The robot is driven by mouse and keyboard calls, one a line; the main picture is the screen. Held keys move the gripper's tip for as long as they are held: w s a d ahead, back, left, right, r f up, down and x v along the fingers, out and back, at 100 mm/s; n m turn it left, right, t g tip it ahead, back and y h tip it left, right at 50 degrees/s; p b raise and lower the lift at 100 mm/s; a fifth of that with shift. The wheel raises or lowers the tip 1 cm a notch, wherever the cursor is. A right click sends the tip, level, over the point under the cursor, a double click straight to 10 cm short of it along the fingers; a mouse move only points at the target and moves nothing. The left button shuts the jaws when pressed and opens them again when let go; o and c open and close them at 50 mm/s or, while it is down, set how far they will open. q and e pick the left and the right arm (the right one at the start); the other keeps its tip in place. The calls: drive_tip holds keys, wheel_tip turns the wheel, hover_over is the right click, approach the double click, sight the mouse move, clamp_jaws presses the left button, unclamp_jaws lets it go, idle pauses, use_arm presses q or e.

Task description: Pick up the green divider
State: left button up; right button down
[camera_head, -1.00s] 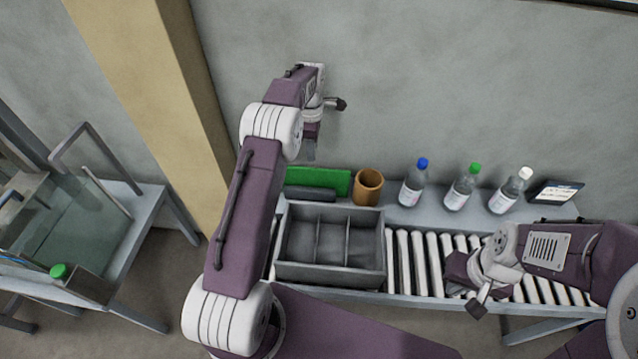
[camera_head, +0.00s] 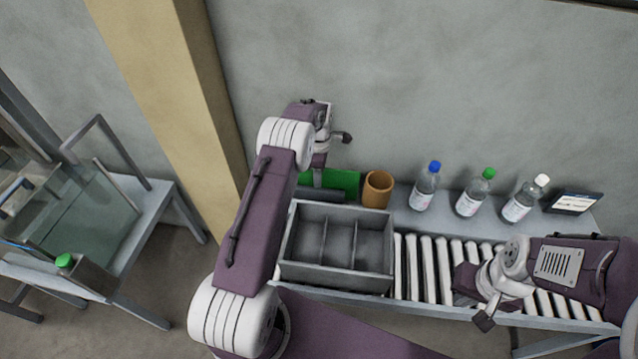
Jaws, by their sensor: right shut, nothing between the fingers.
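The green divider (camera_head: 345,182) is a flat green piece at the back of the table, left of the orange-brown cup, behind the grey compartment box. A dark grey bar lies in front of it. My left gripper (camera_head: 317,178) points down over the divider's left part and hides some of it. I cannot tell whether its fingers are open or touch the divider. My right gripper (camera_head: 474,290) is shut and empty over the rollers at the right.
The grey box (camera_head: 337,274) with three compartments stands on the roller conveyor (camera_head: 425,267). An orange-brown cup (camera_head: 377,190) is right of the divider. Bottles with blue (camera_head: 426,187), green (camera_head: 474,193) and white (camera_head: 525,199) caps and a small screen (camera_head: 573,203) stand along the back.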

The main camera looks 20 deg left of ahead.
use_arm(q)
drive_tip(key=shift+f, duration=0.3)
drive_tip(key=shift+r, duration=0.1)
clamp_jaws()
idle(1.1)
